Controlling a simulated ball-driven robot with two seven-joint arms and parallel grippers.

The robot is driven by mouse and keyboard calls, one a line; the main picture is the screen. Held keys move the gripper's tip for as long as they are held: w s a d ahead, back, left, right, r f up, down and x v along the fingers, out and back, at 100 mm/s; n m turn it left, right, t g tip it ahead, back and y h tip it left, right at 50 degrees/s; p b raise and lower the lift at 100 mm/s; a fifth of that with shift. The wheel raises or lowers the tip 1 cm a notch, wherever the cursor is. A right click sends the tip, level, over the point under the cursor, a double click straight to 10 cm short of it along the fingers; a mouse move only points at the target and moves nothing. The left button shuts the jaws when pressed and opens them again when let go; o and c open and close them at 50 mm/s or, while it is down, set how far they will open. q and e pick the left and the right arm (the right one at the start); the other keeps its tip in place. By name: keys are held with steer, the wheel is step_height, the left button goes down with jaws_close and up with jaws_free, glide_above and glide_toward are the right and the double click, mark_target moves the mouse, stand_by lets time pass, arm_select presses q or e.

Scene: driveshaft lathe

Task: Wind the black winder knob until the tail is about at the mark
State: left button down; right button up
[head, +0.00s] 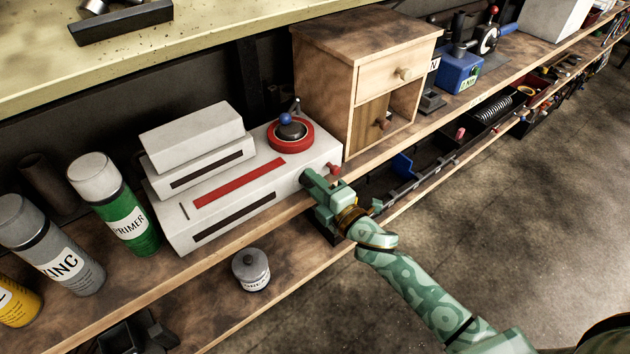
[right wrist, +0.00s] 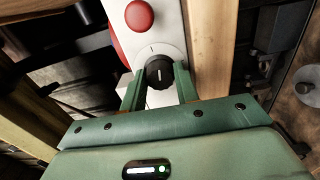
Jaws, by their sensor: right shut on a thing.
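The black winder knob (right wrist: 159,74) sits on the end face of a white machine (head: 240,205). It has a white line on its face, and a pale disc with a small tick mark surrounds it. My right gripper (right wrist: 158,88) is shut on the knob, one green finger on each side. In the head view my right gripper (head: 318,185) is at the machine's right end and hides most of the knob. I cannot make out the tail in either view. My left gripper is not in view.
A red knob (right wrist: 139,16) is close to the winder knob. A wooden cabinet (head: 325,70) stands right behind the machine's right end. Spray cans (head: 122,210) stand to the left, and a small grey tin (head: 250,270) is on the lower shelf. Open floor lies to the right.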

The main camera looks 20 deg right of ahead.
steer(key=shift+m+p, duration=1.35)
steer(key=shift+m, duration=1.35)
steer(key=shift+f, duration=0.1)
steer(key=o, duration=1)
steer(key=shift+c, duration=0.2)
steer(key=p+v, duration=0.1)
steer(key=v, duration=1.5)
steer(key=shift+s, duration=0.2)
